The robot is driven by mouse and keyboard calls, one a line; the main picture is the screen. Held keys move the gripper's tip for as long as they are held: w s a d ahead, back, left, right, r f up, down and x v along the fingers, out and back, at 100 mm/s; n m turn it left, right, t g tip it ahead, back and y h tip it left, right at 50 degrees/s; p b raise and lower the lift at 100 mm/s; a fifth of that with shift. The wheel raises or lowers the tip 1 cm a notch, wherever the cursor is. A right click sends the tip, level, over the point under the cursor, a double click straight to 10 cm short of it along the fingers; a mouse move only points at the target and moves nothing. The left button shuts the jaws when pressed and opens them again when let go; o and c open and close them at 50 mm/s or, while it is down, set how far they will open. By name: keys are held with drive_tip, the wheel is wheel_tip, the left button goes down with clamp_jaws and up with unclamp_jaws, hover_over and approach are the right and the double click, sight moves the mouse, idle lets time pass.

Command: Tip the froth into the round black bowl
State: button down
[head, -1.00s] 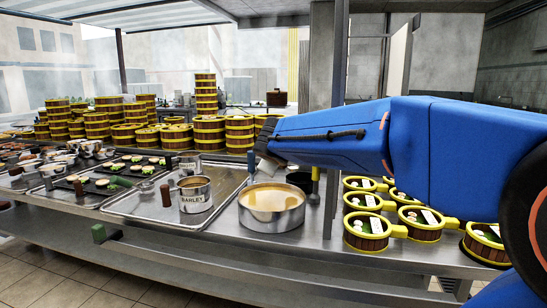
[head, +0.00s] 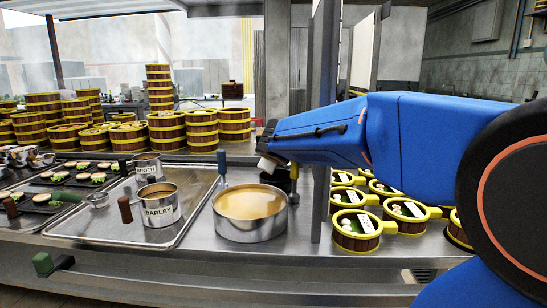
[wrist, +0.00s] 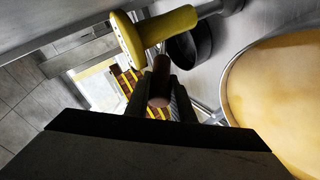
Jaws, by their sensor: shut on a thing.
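A steel pot (head: 250,212) of tan liquid stands on the counter; the liquid also fills the right of the wrist view (wrist: 285,90). I cannot make out separate froth. My gripper (head: 266,160) is beyond and above the pot's far right rim. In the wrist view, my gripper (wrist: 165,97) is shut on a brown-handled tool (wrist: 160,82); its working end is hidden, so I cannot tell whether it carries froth. The round black bowl (wrist: 188,47) shows in the wrist view beyond the handle, beside the pot; my gripper mostly hides it from the head camera.
A yellow-handled tool (wrist: 150,38) stands close by my gripper. A blue-handled tool (head: 221,165) is behind the pot. A tray (head: 120,220) with the barley pot (head: 159,205) lies left. Several yellow-rimmed baskets (head: 357,232) stand right, past a post (head: 323,120).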

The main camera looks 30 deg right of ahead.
drive_tip(key=w+f+n+g+h, duration=0.1)
drive_tip(key=w+a+f+n+g, duration=0.1)
drive_tip(key=n+g, duration=0.1)
drive_tip(key=w+a+f+n+g+h, duration=0.1)
drive_tip(key=g, duration=0.1)
drive_tip(key=shift+n+h, duration=0.3)
idle(0.9)
drive_tip(key=shift+a, duration=0.1)
drive_tip(key=shift+w+a+f+n+g+h, duration=0.3)
drive_tip(key=shift+n+g+h, duration=0.2)
drive_tip(key=shift+g, duration=0.2)
drive_tip(key=shift+d, duration=0.15)
idle(0.3)
